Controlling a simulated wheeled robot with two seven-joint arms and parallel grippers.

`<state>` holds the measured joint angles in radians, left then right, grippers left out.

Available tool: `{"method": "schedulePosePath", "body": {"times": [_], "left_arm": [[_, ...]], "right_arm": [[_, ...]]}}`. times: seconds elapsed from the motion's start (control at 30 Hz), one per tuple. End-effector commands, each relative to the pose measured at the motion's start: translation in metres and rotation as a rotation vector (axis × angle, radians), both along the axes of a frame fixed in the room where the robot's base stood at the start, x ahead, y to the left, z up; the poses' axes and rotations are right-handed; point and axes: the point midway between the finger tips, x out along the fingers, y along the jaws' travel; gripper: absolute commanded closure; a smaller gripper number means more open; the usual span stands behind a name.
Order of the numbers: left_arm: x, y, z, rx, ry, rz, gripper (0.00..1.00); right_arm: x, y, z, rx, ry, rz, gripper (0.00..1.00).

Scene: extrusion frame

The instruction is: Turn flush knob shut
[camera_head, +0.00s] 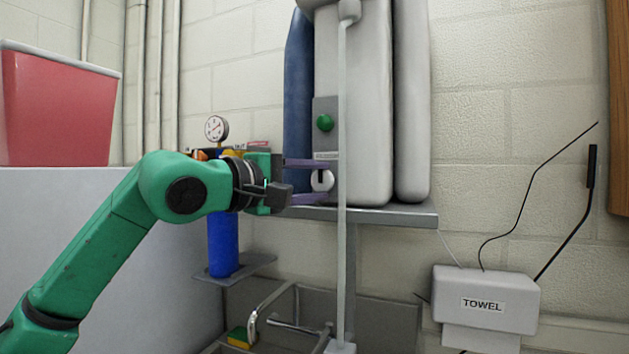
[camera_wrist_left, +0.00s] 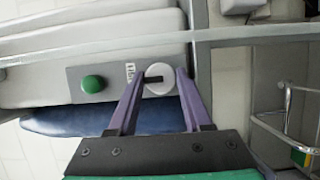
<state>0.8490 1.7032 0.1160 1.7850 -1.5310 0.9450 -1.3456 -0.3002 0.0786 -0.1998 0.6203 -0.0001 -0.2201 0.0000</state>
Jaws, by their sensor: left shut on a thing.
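The flush knob is a round white disc with a black bar mark; it shows in the head view (camera_head: 321,180) and in the left wrist view (camera_wrist_left: 162,80). It sits on a grey panel (camera_head: 326,107) below a green button (camera_head: 324,122). In the wrist view the bar points from the disc's middle toward the green button (camera_wrist_left: 93,84). My left gripper (camera_head: 322,180) has its purple fingers on both sides of the knob, shut on it; the wrist view shows the fingertips (camera_wrist_left: 161,72) at its edges. My right gripper is in neither view.
A pale vertical pipe (camera_head: 342,250) runs close beside the knob. A grey shelf (camera_head: 390,214) lies below the panel, over a sink with a faucet (camera_head: 262,306). A blue cylinder (camera_head: 223,243) with a gauge (camera_head: 216,129) stands behind my left wrist. A towel box (camera_head: 485,297) hangs right.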

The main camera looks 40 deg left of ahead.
Motion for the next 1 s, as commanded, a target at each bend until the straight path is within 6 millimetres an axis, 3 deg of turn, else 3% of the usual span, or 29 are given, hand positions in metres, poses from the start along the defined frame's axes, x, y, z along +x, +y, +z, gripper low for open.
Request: {"method": "schedulePosePath", "body": {"times": [0.17,0.2,0.27,0.67,0.77,1.0], "left_arm": [[0.000,0.000,-0.001,0.002,0.002,0.000,1.00],[0.000,0.000,-0.001,0.002,0.003,0.001,0.43],[0.000,0.000,-0.001,0.002,0.002,0.000,0.21],[-0.007,0.001,-0.003,0.000,-0.001,0.001,0.21],[-0.026,0.002,-0.007,0.000,-0.005,0.003,0.21],[-0.098,0.006,-0.006,0.000,-0.004,0.004,0.21]], "right_arm": [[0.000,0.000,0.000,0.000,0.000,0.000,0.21],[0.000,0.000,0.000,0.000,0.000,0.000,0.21],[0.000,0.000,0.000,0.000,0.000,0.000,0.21],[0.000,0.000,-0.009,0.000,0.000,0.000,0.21],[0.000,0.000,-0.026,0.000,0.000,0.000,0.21],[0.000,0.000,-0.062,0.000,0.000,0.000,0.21]]}}
